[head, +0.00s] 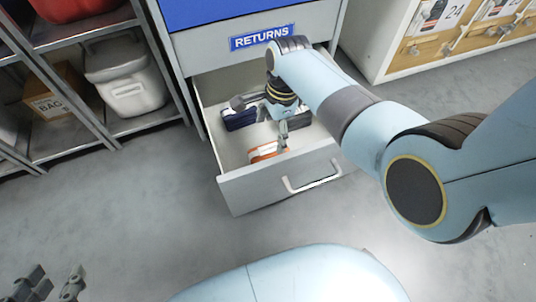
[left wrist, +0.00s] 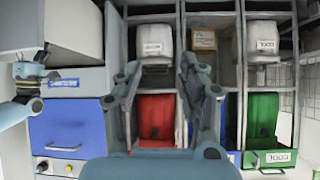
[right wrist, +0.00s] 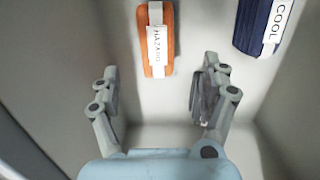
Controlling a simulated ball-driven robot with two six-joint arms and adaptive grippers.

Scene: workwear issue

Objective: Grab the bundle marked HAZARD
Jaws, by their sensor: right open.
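The orange bundle (head: 263,152) lies in the open drawer near its front wall. In the right wrist view this orange bundle (right wrist: 168,50) has a white band and a tag reading HAZARD. My right gripper (right wrist: 153,80) is open and empty inside the drawer, with the HAZARD bundle beyond its fingertips, between their lines. In the head view my right arm partly hides the drawer's inside. My left gripper (head: 45,286) is open and empty at the bottom left of the head view, well away from the drawer.
A dark blue bundle tagged COOL (right wrist: 262,25) lies in the same drawer (head: 233,196), which is labelled RETURNS (head: 262,37) above. Drawer walls surround my right gripper. Shelves with a white bin (head: 128,85) stand left. The floor in front is clear.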

